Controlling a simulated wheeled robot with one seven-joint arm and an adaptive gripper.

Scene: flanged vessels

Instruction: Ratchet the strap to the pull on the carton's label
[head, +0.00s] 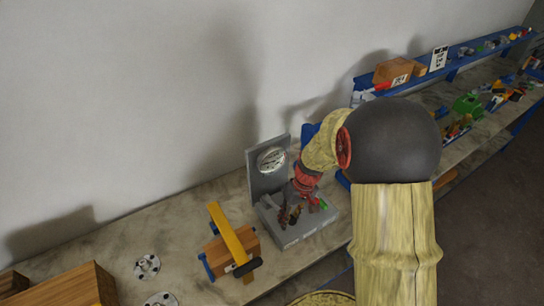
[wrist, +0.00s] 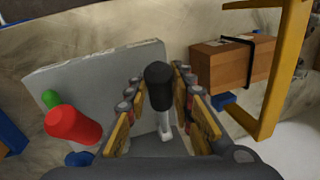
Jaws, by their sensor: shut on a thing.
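My gripper (head: 293,212) is over a grey fixture (head: 295,238). In the wrist view my gripper (wrist: 157,92) has its fingers on both sides of a black-handled lever (wrist: 160,88) with a pale metal stem, and is shut on it. A round white dial (head: 272,159) is on the fixture's upright back panel; its reading is too small to tell. The brown carton (head: 228,248) sits left of the fixture under a yellow frame (head: 229,233). In the wrist view a black strap (wrist: 259,52) runs around the carton (wrist: 220,72). Label text is not legible.
Beside the lever on the fixture are a red knob (wrist: 73,124) and a green knob (wrist: 50,98). Flanged discs (head: 147,267) and another brown box (head: 72,288) lie to the left. A blue shelf (head: 455,62) with small items is at the right. The wall is close behind.

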